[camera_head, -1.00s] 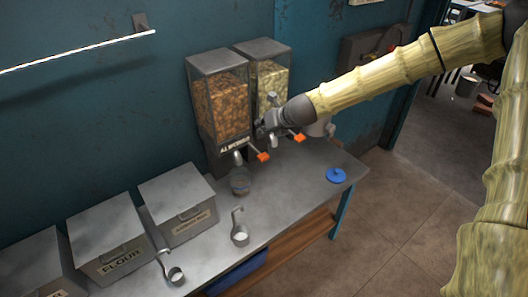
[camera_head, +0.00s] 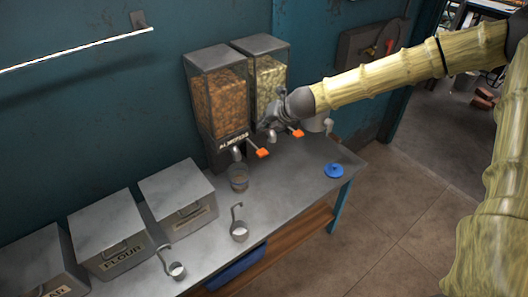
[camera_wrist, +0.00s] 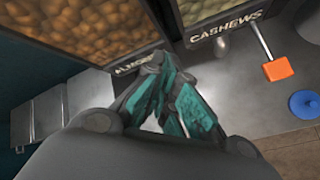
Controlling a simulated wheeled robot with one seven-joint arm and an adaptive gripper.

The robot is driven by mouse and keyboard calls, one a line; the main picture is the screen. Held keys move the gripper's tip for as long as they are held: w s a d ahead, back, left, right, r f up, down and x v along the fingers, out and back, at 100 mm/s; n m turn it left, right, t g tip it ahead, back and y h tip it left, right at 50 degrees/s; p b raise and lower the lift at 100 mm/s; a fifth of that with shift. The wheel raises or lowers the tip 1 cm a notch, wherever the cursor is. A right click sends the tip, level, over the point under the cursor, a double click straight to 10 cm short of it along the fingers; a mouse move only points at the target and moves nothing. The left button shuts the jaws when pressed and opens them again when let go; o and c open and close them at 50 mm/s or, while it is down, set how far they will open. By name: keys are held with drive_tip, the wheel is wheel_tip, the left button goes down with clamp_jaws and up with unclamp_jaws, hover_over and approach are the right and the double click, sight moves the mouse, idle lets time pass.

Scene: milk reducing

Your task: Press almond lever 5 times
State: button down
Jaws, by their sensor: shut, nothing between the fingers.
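The almond dispenser (camera_head: 221,105) is a clear box of brown nuts on the back of the counter. Its label is partly readable in the wrist view (camera_wrist: 134,65). The almond lever (camera_head: 262,153) has an orange tip and sticks out at the lower front; my gripper hides it in the wrist view.
The cashew dispenser (camera_head: 270,80) stands to the right, with its own orange lever (camera_wrist: 278,69). A blue lid (camera_head: 333,170) lies on the counter's right end. Metal scoops (camera_head: 239,231) and lidded bins (camera_head: 178,195) are at the left. The front-right counter is mostly clear.

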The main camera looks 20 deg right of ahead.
sight(264, 151)
drive_tip(key=shift+f+b, duration=3)
drive_tip(key=shift+f, duration=1.2)
drive_tip(key=shift+f, duration=0.1)
drive_tip(key=shift+s+f+b, duration=0.1)
drive_tip(key=shift+f+b, duration=0.2)
drive_tip(key=shift+b, duration=0.25)
drive_tip(key=shift+f+b, duration=1.25)
drive_tip(key=shift+f, duration=0.05)
drive_tip(key=shift+r, duration=0.15)
drive_tip(key=shift+r+p, duration=1.1)
drive_tip(key=shift+r, duration=0.5)
drive_tip(key=shift+r+p, duration=1.75)
drive_tip(key=shift+r, duration=0.75)
